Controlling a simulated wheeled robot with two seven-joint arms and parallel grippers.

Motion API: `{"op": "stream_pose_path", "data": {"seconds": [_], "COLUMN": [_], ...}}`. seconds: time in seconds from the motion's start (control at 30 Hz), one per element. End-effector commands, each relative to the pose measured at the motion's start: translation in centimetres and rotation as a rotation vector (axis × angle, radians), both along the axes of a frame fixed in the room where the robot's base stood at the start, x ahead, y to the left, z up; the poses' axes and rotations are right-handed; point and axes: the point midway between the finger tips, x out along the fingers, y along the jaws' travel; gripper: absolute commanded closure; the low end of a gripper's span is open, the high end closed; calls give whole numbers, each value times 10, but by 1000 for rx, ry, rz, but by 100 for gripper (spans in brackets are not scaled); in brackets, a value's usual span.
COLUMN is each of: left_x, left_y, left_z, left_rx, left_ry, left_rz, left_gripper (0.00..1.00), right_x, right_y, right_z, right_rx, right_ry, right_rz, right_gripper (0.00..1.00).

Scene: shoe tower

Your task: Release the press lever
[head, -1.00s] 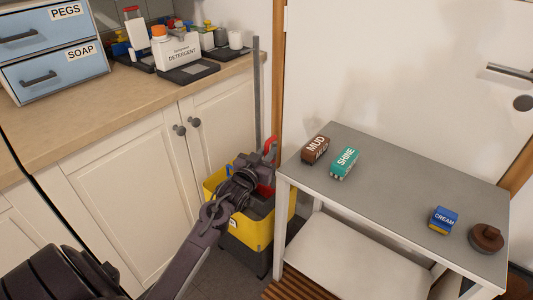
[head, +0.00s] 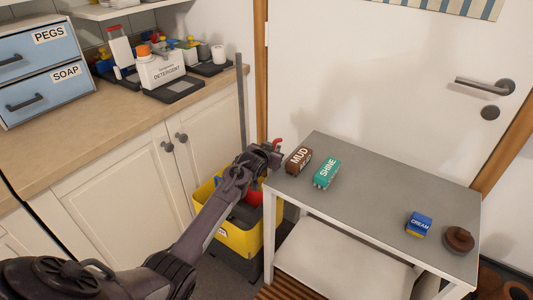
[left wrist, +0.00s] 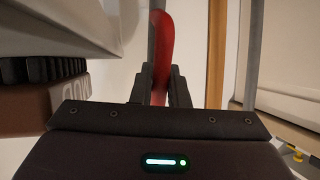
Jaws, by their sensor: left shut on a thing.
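The yellow mop bucket (head: 238,238) stands on the floor between the cabinet and the small table. A red part (head: 255,194) shows in its top, partly hidden by my arm. My left gripper (head: 268,157) is above the bucket, close to the table's left corner. It is shut on the red press lever (head: 277,142), whose curved end sticks up past the fingers. In the left wrist view the red lever (left wrist: 162,50) stands upright between the two dark fingers. The lever's lower end is hidden. My right gripper is not in view.
The small grey table (head: 372,190) holds a brown MUD box (head: 299,160), a green SHINE box (head: 327,173), a blue DREAM box (head: 419,223) and a round brown item (head: 459,240). A grey pole (head: 240,105) rises behind the bucket. The cabinet (head: 105,190) bounds the left.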

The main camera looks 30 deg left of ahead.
Motion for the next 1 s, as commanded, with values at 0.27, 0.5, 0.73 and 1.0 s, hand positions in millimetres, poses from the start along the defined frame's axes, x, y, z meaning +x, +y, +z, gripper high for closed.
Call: {"op": "stream_pose_path", "data": {"seconds": [0.27, 0.5, 0.73, 1.0], "left_x": [3, 3, 2, -16], "left_y": [0, 0, 0, -3], "left_z": [-1, 0, -1, 9], "left_rx": [1, 2, 1, 1], "left_ry": [10, 9, 9, 9], "left_rz": [-1, 0, 0, -1], "left_gripper": [100, 67, 67, 67], "right_x": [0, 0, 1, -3], "right_y": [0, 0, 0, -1], "right_z": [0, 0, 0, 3], "right_rx": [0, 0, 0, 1], "right_ry": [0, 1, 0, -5], "right_rz": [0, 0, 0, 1], "right_gripper": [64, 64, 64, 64]}}
